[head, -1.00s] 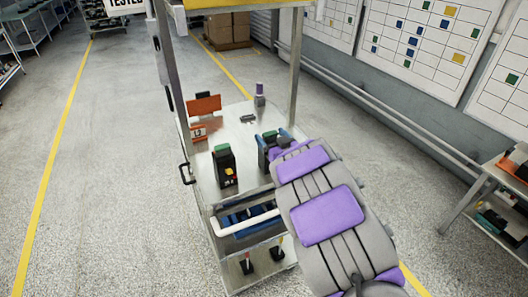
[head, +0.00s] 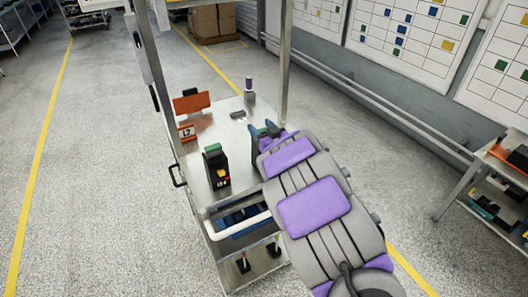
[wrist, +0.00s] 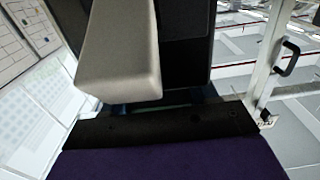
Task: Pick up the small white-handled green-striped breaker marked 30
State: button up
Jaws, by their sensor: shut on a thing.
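My gripper (head: 262,135) is at the right side of the cart top, with its blue fingers shut on a dark breaker (head: 273,129). In the wrist view this breaker fills the upper middle as a black body (wrist: 183,65) with a large pale handle (wrist: 118,60). A thin green strip shows low on it. The number on it cannot be read, and my wrist hides much of its lower part.
The metal cart top (head: 238,150) has posts, a white front handle (head: 243,224) and a blue bin below. A shelf (head: 485,175) stands at right. The floor at left is clear.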

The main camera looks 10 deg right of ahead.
jog(key=shift+a, duration=0.5)
jog(key=shift+c, duration=1.4)
jog(key=shift+a, duration=0.15)
jog(key=c, duration=0.3)
jog(key=shift+c, duration=0.8)
jog(key=shift+d, duration=0.45)
grip_shut()
jog(key=shift+a, duration=0.1)
